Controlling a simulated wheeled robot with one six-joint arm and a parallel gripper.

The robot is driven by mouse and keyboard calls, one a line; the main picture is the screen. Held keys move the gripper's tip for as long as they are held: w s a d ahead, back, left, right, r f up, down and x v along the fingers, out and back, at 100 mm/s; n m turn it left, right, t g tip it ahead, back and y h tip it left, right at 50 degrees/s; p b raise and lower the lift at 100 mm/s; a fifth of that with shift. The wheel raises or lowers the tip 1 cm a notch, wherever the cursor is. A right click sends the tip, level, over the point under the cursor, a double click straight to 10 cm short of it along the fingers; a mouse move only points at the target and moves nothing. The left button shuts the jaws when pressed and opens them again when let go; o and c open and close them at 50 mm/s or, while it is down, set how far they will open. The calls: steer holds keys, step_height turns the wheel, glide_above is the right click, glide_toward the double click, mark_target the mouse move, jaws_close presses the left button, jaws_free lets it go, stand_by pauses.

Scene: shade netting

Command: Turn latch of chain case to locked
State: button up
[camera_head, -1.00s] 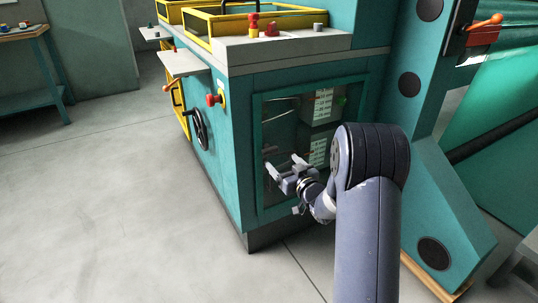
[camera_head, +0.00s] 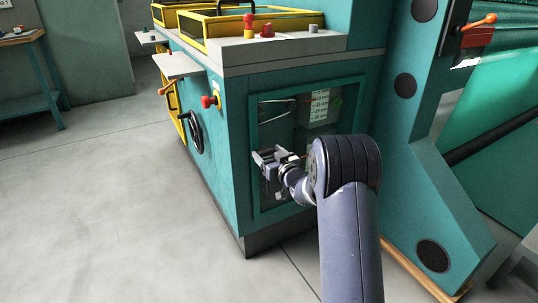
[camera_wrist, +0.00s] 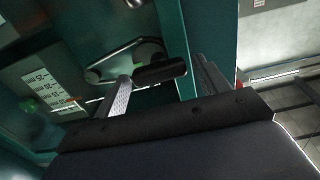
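The chain case appears to be the teal-framed recessed panel (camera_head: 258,104) in the side of the teal machine. My gripper (camera_head: 268,158) is in front of its left part. In the head view the lever is not clearly visible behind my gripper.
A red knob (camera_head: 209,101) and a black handwheel (camera_head: 195,132) are on the machine's left face. A slanted teal support (camera_head: 430,190) stands to the right of my arm. White label sheets (camera_wrist: 48,88) are inside the panel. The floor at left is clear.

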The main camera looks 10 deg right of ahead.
steer(key=c, duration=0.8)
steer(key=shift+r+m+p, duration=0.1)
steer(key=shift+m+p, duration=1.1)
steer(key=shift+m, duration=0.2)
steer(key=m+p, duration=0.3)
steer(key=m, duration=0.2)
steer(key=shift+d+m, duration=0.15)
steer(key=shift+m, duration=0.15)
steer(key=m+p, duration=0.2)
steer(key=m, duration=0.3)
steer(key=m+p, duration=0.1)
steer(key=m, duration=0.3)
steer(key=shift+f+p, duration=0.3)
steer(key=shift+p, duration=0.1)
steer(key=shift+m, duration=0.4)
